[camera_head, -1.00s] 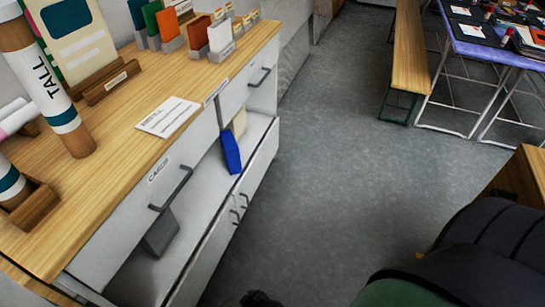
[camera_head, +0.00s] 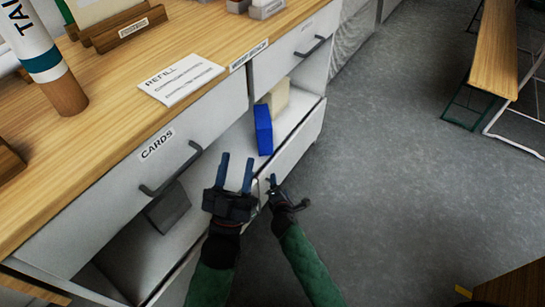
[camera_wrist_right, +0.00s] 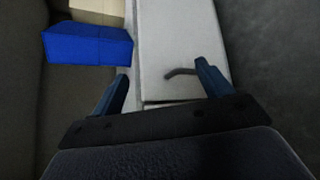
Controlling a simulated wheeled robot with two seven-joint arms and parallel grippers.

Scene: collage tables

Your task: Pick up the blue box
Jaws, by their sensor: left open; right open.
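The blue box (camera_head: 263,130) stands upright on the open shelf of the white cabinet, below the worktop. In the right wrist view the blue box (camera_wrist_right: 88,46) is at the upper left, ahead of and left of the fingers. My left gripper (camera_head: 237,162) is open and empty, in front of the shelf, nearer to me than the box. My right gripper (camera_head: 284,188) is just right of it, by the cabinet's lower doors. In the right wrist view my right gripper (camera_wrist_right: 162,78) is open, with nothing between its fingers.
A cream box (camera_head: 278,97) stands right behind the blue one. A dark grey box (camera_head: 168,207) is further left on the shelf. The drawer handle (camera_head: 172,172) sticks out above the shelf. A long bench (camera_head: 495,50) stands at the right; the floor (camera_head: 400,170) between is clear.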

